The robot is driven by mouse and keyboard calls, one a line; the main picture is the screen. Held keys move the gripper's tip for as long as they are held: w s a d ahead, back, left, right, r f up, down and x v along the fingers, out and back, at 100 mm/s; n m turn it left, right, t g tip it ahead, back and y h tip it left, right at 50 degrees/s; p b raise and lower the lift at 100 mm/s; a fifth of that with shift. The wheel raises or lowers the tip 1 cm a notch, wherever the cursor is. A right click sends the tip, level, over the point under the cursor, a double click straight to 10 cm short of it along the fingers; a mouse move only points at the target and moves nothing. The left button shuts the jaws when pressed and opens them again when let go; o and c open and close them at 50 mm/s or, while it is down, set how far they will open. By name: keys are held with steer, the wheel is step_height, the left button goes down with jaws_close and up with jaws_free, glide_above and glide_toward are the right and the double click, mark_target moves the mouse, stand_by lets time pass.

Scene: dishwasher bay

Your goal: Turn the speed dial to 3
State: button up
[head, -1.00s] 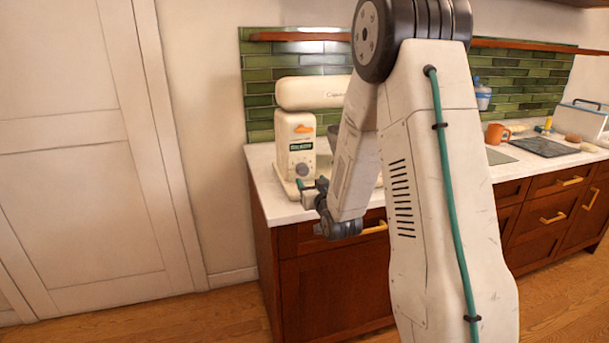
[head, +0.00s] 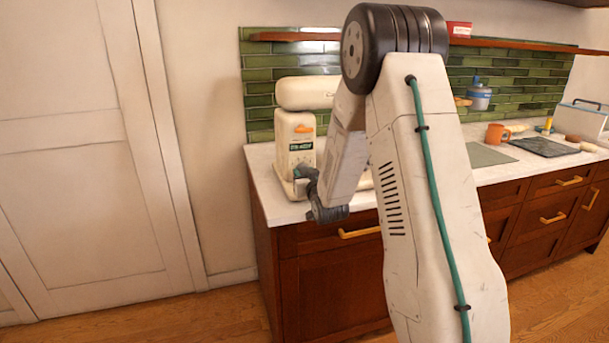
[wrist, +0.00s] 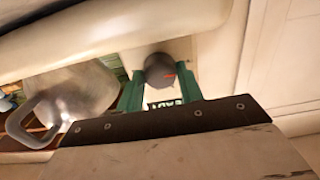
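In the head view my gripper (head: 304,176) is at the mixer's front and hides the dial. No scale numbers around the dial can be read. Part of the mixer's label (wrist: 164,104) shows between the fingers.
A metal bowl with a handle (wrist: 70,103) is beside the dial in the wrist view. The mixer stands at the left end of the white counter (head: 262,157). An orange mug (head: 497,133) and a dark board (head: 544,147) are farther right.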

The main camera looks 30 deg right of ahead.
steer(key=shift+a+m, duration=0.1)
steer(key=shift+m, duration=0.2)
steer(key=m, duration=0.9)
steer(key=shift+m, duration=0.4)
steer(key=m, duration=0.5)
steer(key=shift+m, duration=0.3)
steer(key=m, duration=0.5)
steer(key=shift+m, duration=0.3)
steer(key=o, duration=1)
